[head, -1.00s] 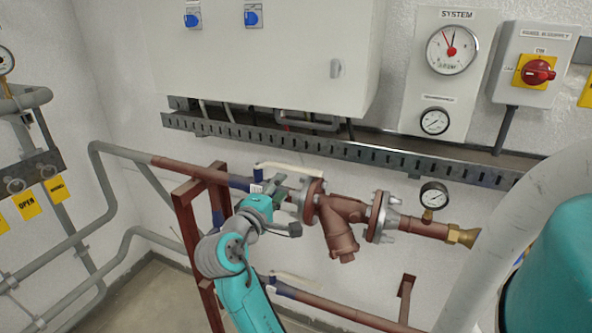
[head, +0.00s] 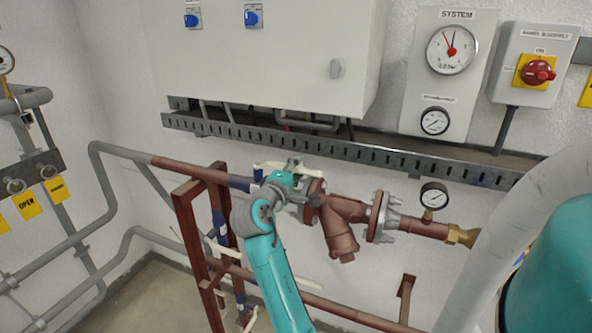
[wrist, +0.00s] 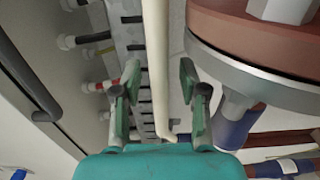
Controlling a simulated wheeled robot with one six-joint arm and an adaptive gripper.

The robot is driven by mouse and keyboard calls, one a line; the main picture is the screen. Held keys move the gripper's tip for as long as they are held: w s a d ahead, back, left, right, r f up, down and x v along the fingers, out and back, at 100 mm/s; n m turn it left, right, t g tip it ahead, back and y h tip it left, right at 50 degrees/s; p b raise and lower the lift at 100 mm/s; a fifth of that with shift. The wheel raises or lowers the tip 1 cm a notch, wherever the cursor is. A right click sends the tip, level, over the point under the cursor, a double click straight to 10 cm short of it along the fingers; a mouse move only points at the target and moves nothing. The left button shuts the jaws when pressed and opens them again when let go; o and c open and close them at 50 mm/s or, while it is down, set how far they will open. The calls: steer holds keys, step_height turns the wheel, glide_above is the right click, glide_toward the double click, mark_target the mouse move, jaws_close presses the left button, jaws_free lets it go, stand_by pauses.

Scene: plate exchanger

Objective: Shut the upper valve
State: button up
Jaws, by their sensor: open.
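The upper valve has a long cream lever (head: 326,167) on the upper pipe, left of the flanged fitting. The lever lies roughly along the pipe, and my gripper hides part of it. My gripper (head: 300,181) is at the lever in the head view. In the wrist view my gripper (wrist: 159,78) is open, with the cream lever (wrist: 158,60) running between its two fingers. I see gaps on both sides, so the fingers do not appear closed on it. The valve body is mostly hidden behind my arm in the head view.
A flanged strainer (head: 342,222) stands just right of my gripper. A slotted cable tray (head: 400,169) runs close above, under a grey cabinet (head: 265,60). The lower pipe (head: 345,310) passes below, with a cream lever (head: 303,282) partly behind my arm. A red-brown frame (head: 190,235) is at left.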

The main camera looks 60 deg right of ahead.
jaws_close()
